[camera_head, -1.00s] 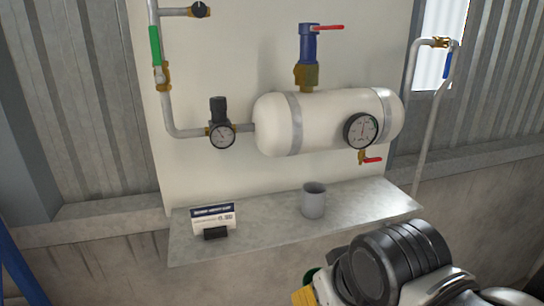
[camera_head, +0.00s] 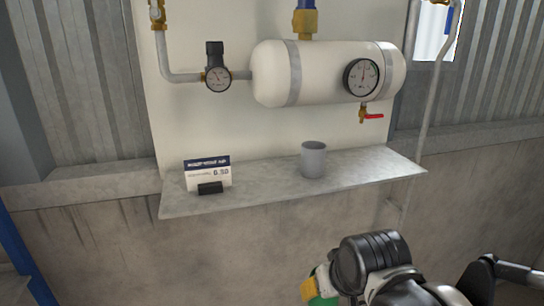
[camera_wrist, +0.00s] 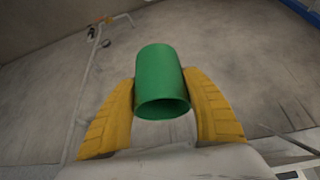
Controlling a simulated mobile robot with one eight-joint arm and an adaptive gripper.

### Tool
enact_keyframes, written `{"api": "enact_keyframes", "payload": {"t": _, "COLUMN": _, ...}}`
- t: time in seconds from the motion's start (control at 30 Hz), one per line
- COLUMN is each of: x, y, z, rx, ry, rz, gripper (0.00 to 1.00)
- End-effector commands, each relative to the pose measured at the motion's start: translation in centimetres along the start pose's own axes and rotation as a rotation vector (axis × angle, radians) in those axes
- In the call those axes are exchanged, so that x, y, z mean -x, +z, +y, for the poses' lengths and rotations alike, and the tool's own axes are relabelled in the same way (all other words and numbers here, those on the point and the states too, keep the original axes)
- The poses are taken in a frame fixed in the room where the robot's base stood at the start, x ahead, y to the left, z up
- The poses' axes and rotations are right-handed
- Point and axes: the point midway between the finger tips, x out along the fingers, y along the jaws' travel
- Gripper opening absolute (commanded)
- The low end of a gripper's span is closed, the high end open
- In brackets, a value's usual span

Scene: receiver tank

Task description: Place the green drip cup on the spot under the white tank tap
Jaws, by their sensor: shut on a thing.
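The green drip cup (camera_wrist: 160,75) is between the yellow fingers of my gripper (camera_wrist: 162,100) in the wrist view, its open mouth facing the camera. My gripper is shut on it. In the head view only a bit of the green cup (camera_head: 323,300) shows at the bottom edge by a yellow finger; the rest is hidden by my wrist. My gripper (camera_head: 309,291) is in front of and below the shelf, clear of it. The white tank (camera_head: 325,75) is on the wall panel. Its tap (camera_head: 364,115) has a red handle and hangs above the right part of the shelf.
On the shelf (camera_head: 260,190) stand a grey cup (camera_head: 313,160), left of the tap, and a small sign (camera_head: 207,175) further left. The shelf right of the grey cup is bare. Gauges (camera_head: 361,77) and pipes (camera_head: 172,70) are above. A grey pipe (camera_head: 419,130) runs down at the right.

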Motion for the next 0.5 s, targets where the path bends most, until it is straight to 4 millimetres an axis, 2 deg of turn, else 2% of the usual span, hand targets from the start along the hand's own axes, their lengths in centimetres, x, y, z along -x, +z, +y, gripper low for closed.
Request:
{"api": "enact_keyframes", "payload": {"t": 0.03, "x": -3.9, "y": 1.3, "z": 0.6, "rx": -0.013, "ry": 0.007, "rz": 0.0, "gripper": 0.26}}
{"api": "enact_keyframes", "payload": {"t": 0.27, "x": -14.8, "y": 5.0, "z": 3.3, "rx": -0.062, "ry": 0.036, "rz": 0.0, "gripper": 0.26}}
{"api": "enact_keyframes", "payload": {"t": 0.5, "x": -25.6, "y": 9.9, "z": 6.3, "rx": -0.112, "ry": 0.064, "rz": 0.0, "gripper": 0.26}}
